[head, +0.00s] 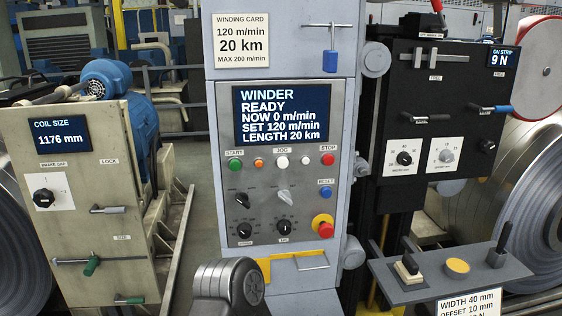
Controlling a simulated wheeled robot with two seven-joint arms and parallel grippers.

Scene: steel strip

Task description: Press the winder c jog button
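The winder panel (240,200) stands upright in the middle of the head view. Its screen (282,114) reads WINDER READY, NOW 0 m/min, SET 120 m/min, LENGTH 20 km. Below the screen is a row of buttons: a green START button (235,164), a small orange button (259,164), a white button (282,162) under the JOG label (282,150), a small pale button (306,160) and a red STOP button (328,159). I cannot read a letter c on any button. Neither gripper shows; a dark grey arm link of mine is at the bottom.
Lower on the panel are knobs, a blue RESET button (326,192) and a red emergency stop (324,226) on yellow. A yellow bracket (292,262) juts below. A coil stand (80,215) is left; a black box (440,110) and grey shelf (440,276) are right.

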